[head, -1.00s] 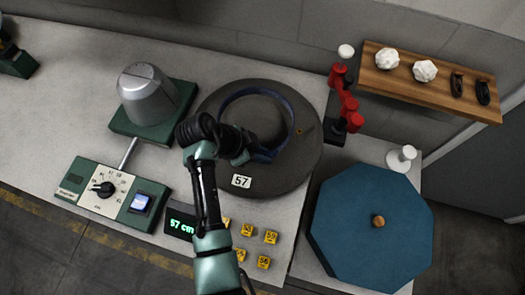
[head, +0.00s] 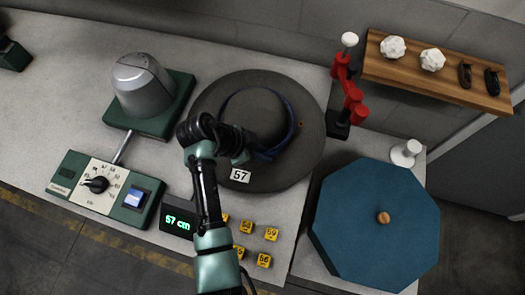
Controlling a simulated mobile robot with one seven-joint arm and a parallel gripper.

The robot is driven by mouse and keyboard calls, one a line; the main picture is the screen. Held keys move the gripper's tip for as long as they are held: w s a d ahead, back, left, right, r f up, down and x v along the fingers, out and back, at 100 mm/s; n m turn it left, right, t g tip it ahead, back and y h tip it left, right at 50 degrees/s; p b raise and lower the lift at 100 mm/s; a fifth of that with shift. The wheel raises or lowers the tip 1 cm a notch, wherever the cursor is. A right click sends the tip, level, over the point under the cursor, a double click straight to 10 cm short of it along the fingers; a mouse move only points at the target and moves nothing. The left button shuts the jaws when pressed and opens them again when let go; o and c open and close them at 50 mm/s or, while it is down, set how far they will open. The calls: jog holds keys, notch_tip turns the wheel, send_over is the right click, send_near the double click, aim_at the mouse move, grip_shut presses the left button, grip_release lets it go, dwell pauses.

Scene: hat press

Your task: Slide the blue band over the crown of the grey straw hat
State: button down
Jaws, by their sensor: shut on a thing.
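The grey straw hat (head: 210,92) lies on the worktop with its wide brim flat, a tag reading 57 on its front edge. The blue band (head: 291,118) shows as a dark blue ring at the crown (head: 252,112), clearest along the right side and front. It appears to be around the crown; how far down it sits I cannot tell. My gripper (head: 250,155) is at the front of the hat, shut on the band's near side. My wrist and arm hide the band's left front and part of the brim.
A grey metal block on a green base (head: 182,95) and a dial control box (head: 70,171) stand left. A display reads 57 cm (head: 178,221). Yellow numbered cubes (head: 246,226) lie in front. A red stand (head: 352,103) and blue octagonal box (head: 375,235) are right.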

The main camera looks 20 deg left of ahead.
jog(key=shift+f+b, duration=0.55)
jog(key=shift+f, duration=0.1)
jog(key=c, duration=0.7)
grip_release()
jog(key=shift+a+r, duration=0.1)
jog(key=shift+a+r, duration=0.1)
